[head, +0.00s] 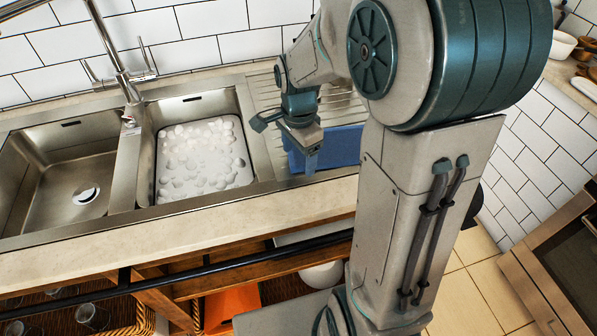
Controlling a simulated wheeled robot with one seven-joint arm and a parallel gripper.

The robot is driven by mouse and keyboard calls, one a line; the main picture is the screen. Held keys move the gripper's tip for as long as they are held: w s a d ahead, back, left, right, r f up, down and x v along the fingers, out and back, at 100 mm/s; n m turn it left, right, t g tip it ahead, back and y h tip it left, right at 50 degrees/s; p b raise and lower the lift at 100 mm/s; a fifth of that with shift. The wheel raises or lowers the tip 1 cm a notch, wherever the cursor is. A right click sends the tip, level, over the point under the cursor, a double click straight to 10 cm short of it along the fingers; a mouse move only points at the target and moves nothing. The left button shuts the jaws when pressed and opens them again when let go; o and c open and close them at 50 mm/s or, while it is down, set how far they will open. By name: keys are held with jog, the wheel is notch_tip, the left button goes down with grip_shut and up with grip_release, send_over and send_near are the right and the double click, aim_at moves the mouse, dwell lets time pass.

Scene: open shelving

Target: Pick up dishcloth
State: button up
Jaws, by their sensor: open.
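A blue dishcloth (343,147) lies on the ribbed metal drainboard to the right of the sinks. My gripper (286,142) is open and hangs over the drainboard, at the left end of the cloth. One finger overlaps the cloth's left end in the picture; I cannot tell whether it touches. My arm hides the right part of the cloth.
Two sink basins lie to the left; the nearer one to the cloth (147,150) holds suds. A tall metal tap (125,75) stands behind them. The pale counter edge (200,222) runs in front, with a dark rail (180,270) and shelves below. A tiled wall stands behind.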

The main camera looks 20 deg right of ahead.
jog(key=shift+f, duration=0.5)
jog(key=shift+f, duration=0.1)
jog(key=shift+f+b, duration=0.15)
jog(key=shift+b, duration=0.15)
grip_shut()
notch_tip(320, 180, up, 12)
jog(key=p, duration=0.9)
notch_tip(320, 180, up, 18)
jog(key=p, duration=1.4)
